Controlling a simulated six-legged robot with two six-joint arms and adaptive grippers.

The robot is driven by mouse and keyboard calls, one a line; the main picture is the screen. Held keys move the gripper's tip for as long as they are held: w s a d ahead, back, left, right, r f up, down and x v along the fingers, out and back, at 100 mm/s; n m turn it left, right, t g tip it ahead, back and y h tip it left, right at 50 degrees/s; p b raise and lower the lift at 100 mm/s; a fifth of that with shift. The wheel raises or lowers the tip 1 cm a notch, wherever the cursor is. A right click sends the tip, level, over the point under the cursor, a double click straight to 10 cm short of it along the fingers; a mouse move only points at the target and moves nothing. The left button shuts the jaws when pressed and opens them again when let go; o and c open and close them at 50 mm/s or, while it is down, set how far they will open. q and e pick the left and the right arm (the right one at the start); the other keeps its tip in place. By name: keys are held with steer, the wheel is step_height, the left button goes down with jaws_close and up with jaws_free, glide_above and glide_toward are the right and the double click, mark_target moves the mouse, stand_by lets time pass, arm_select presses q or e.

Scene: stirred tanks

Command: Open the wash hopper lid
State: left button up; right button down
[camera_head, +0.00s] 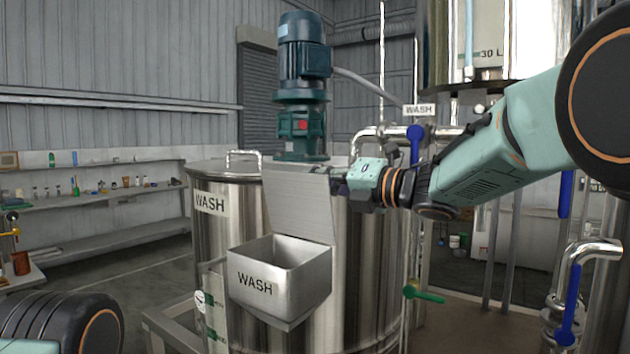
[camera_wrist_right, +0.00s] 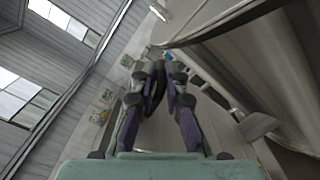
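The wash hopper (camera_head: 280,287) is a steel box marked WASH on the front of the wash tank. Its lid (camera_head: 303,205) is a flat grey panel standing up, leaning back, at the hopper's rear edge. The hopper's mouth is uncovered. My right gripper (camera_head: 338,182) is at the lid's right edge, partly hidden; I cannot tell whether it touches the lid. In the right wrist view the fingers of this gripper (camera_wrist_right: 160,88) are brought together with nothing clear between them. My left gripper is out of view; only part of my left arm shows at lower left.
The wash tank (camera_head: 225,240) has a blue-green motor (camera_head: 303,75) on top. A green-handled valve (camera_head: 425,295) sticks out to the right of the hopper. Pipes with blue handles (camera_head: 415,145) stand behind my right arm. Shelves with small items (camera_head: 100,188) line the left wall.

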steer(key=c, duration=1.7)
jaws_free()
steer(key=shift+f, duration=0.3)
steer(key=shift+c, duration=0.2)
steer(key=o, duration=0.3)
steer(key=shift+w+d, duration=0.1)
steer(key=shift+d, duration=0.2)
steer(key=shift+a+r, duration=0.1)
steer(key=shift+r, duration=0.05)
steer(key=shift+s+d, duration=0.25)
steer(key=shift+s, duration=0.05)
steer(key=v, duration=1.1)
steer(key=shift+d, duration=0.25)
